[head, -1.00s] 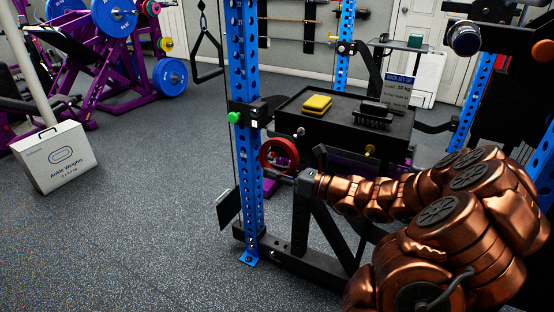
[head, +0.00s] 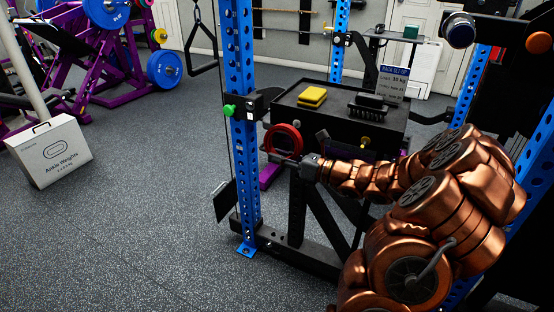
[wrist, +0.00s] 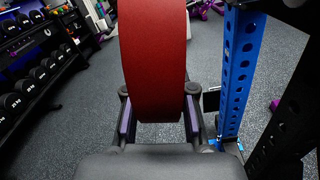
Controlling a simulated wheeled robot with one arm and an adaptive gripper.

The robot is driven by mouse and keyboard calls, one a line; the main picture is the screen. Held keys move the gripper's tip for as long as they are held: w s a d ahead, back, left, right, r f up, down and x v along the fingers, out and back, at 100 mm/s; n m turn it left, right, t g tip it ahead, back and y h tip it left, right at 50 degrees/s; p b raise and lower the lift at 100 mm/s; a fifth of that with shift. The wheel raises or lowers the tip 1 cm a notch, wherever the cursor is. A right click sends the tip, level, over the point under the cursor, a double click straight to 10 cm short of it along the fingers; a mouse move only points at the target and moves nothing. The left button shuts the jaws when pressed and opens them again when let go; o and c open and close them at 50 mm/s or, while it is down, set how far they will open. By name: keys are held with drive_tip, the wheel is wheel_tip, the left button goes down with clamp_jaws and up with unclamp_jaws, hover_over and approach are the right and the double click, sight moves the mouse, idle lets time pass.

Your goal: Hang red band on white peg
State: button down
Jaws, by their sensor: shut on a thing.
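The red band (head: 286,126) is a round ring, held upright at the end of my arm in the head view, just right of the blue rack post. My gripper (head: 283,159) is shut on its lower part. In the wrist view the red band (wrist: 153,60) fills the top middle as a broad strip, and its lower end sits between the two fingers of my gripper (wrist: 157,95). The band hangs on nothing else that I can see. I cannot make out a white peg in either view.
The blue rack post (head: 241,180) stands close left of the band, with a green knob (head: 229,111). A black table (head: 300,117) behind bears a yellow block (head: 313,95) and a black brush (head: 368,110). An Ankle Weights box (head: 50,150) stands left. Floor at left front is clear.

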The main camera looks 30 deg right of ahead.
drive_tip(key=w+d+p, duration=0.2)
drive_tip(key=w+d, duration=0.1)
drive_tip(key=d, duration=0.2)
drive_tip(key=shift+f, duration=0.45)
idle(0.5)
drive_tip(key=shift+d+f, duration=0.1)
drive_tip(key=shift+f, duration=0.05)
idle(0.6)
drive_tip(key=c, duration=0.9)
unclamp_jaws()
drive_tip(key=shift+b, duration=0.35)
